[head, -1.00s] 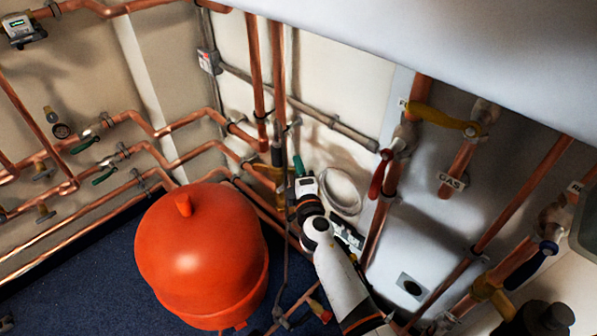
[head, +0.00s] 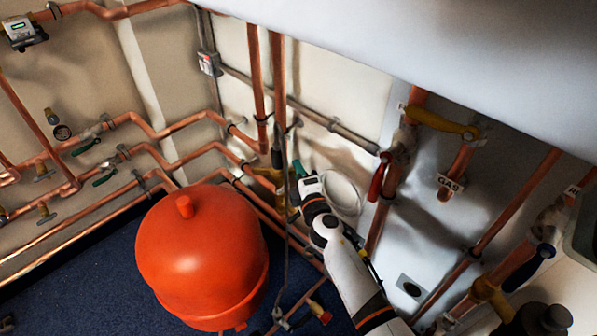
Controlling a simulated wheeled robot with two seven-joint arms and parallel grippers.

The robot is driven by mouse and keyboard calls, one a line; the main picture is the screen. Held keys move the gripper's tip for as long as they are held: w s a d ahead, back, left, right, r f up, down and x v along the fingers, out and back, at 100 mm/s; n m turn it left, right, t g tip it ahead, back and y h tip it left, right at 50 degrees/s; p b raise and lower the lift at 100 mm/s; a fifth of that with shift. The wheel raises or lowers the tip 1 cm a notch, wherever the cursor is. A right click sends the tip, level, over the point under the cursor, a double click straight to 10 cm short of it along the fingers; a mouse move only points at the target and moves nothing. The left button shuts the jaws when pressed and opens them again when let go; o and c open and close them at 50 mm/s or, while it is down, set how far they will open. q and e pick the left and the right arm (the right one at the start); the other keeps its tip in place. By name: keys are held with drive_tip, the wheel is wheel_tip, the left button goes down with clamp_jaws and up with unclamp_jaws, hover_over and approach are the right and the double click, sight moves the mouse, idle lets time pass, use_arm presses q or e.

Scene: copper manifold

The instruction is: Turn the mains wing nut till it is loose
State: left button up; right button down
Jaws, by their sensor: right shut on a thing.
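My right gripper (head: 298,170) reaches in from the lower right to the copper pipes in the wall corner. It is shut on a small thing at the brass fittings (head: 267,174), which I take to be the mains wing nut. The nut itself is hidden behind the jaws and wrist, so its angle and looseness cannot be told. A small green patch shows at the jaw tips. My left gripper is not in view.
A large orange vessel (head: 203,255) stands left of my right arm. A red lever handle (head: 379,176) and a yellow lever (head: 440,122) are to its right. Copper pipes line the walls. A white boiler casing (head: 450,50) overhangs the upper right.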

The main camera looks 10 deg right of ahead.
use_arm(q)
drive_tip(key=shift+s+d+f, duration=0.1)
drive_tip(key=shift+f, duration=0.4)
use_arm(e)
drive_tip(key=shift+w+d+n+g+y, duration=0.1)
drive_tip(key=shift+w+n+g+y, duration=0.25)
drive_tip(key=shift+n+y, duration=0.6)
drive_tip(key=shift+w+a+n+g+y, duration=0.1)
drive_tip(key=shift+w+n+g+y, duration=0.4)
drive_tip(key=shift+y, duration=0.9)
drive_tip(key=shift+w+d+n+g+y, duration=0.1)
drive_tip(key=shift+w+n+g+y, duration=0.15)
drive_tip(key=shift+n+y, duration=0.75)
drive_tip(key=shift+f, duration=0.1)
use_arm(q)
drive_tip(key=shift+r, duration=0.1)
use_arm(e)
drive_tip(key=c, duration=1.3)
unclamp_jaws()
drive_tip(key=shift+s, duration=0.1)
use_arm(q)
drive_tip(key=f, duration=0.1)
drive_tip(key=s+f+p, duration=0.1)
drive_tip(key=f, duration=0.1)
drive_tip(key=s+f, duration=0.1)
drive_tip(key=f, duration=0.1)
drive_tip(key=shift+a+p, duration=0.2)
drive_tip(key=shift+p, duration=0.15)
use_arm(e)
drive_tip(key=v, duration=1.2)
